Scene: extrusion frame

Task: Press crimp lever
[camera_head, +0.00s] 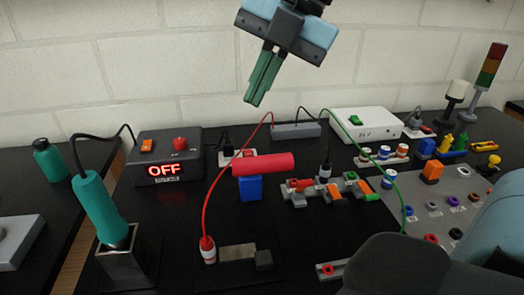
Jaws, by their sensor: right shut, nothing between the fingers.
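A thick red bar (263,164) lies roughly level above a blue block (250,187) in the middle of the black table; it looks like the crimp lever, though I cannot be sure. My right gripper (255,100) has green fingers and hangs in the air at the top middle, pointing down. Its fingers are together and empty, well apart from the red bar in the picture. My left gripper is out of view.
A red wire and a green wire (372,150) arch up from a grey block (296,130). An OFF display box (167,158) and a teal-handled tool (99,208) in a holder stand at left. Connectors and a grey panel (460,200) crowd the right.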

